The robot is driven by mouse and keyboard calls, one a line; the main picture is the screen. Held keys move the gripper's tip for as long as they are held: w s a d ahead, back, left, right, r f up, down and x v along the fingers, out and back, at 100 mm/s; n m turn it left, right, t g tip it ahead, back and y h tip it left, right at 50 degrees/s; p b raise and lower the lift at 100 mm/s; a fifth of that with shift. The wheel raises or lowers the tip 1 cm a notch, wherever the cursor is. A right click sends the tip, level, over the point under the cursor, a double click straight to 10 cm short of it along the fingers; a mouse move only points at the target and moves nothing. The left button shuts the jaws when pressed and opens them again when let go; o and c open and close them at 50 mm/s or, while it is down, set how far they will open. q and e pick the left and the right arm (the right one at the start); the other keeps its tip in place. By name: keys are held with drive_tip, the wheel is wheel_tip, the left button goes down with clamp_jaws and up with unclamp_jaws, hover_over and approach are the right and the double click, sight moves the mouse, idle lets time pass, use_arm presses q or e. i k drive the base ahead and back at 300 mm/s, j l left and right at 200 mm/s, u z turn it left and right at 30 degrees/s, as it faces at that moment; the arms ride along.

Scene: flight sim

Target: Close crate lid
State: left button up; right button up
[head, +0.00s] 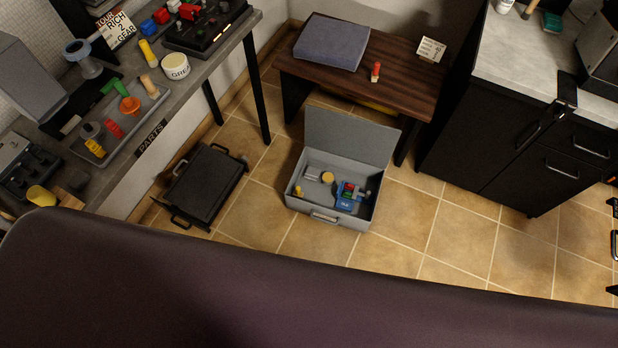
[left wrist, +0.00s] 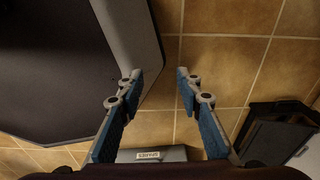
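The grey crate (head: 325,216) stands open on the tiled floor near the middle of the head view. Its lid (head: 350,136) is hinged at the back and stands raised, leaning slightly back. Inside are a blue item with a screen (head: 347,196), a round tan piece (head: 328,177) and small yellow parts. In the left wrist view, my left gripper (left wrist: 157,82) is open and empty, its blue-padded fingers well apart above floor tiles. A grey labelled box-like thing (left wrist: 150,155) shows below between the fingers; I cannot tell if it is the crate. My right gripper is not clearly seen.
A wooden table (head: 395,75) stands just behind the lid. A workbench (head: 185,95) is at left, dark cabinets (head: 490,150) at right. A large dark surface (head: 270,285) fills the foreground.

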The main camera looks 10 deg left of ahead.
sight(358, 139)
drive_tip(key=i+l+u, duration=0.1)
drive_tip(key=i+u, duration=0.25)
drive_tip(key=i+l+u, duration=0.1)
drive_tip(key=u, duration=0.3)
drive_tip(key=l, duration=0.1)
